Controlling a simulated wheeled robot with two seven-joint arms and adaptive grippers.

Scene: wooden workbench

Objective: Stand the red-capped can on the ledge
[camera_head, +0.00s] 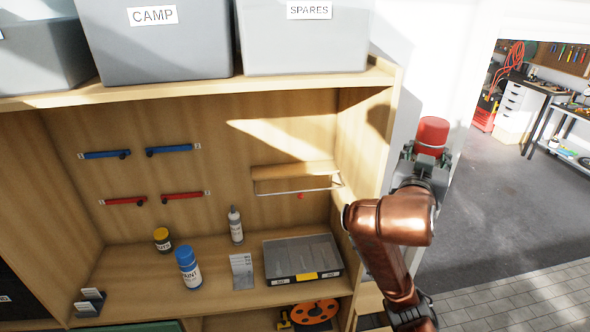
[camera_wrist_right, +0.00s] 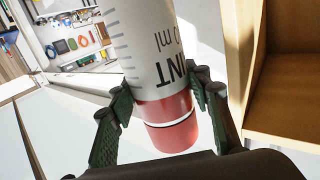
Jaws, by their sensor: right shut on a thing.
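The red-capped can shows its red cap (camera_head: 433,130) in the head view, to the right of the shelf unit. In the wrist view its white body (camera_wrist_right: 145,45) carries dark print, and the red cap (camera_wrist_right: 172,132) is nearest the wrist. My right gripper (camera_head: 430,152) is shut on the can near its cap end, with a green-padded finger on each side. In the head view the can's body is hidden. A small wooden ledge (camera_head: 295,171) with a thin rail in front is on the bay's back wall, left of the gripper. My left gripper is not in view.
The shelf unit's right side panel (camera_head: 374,150) stands between the gripper and the ledge. A red dot (camera_head: 301,196) shows below the rail. A blue-capped can (camera_head: 188,270), a white bottle (camera_head: 236,226), a yellow-capped jar (camera_head: 162,240) and a grey case (camera_head: 302,259) stand on the shelf below.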

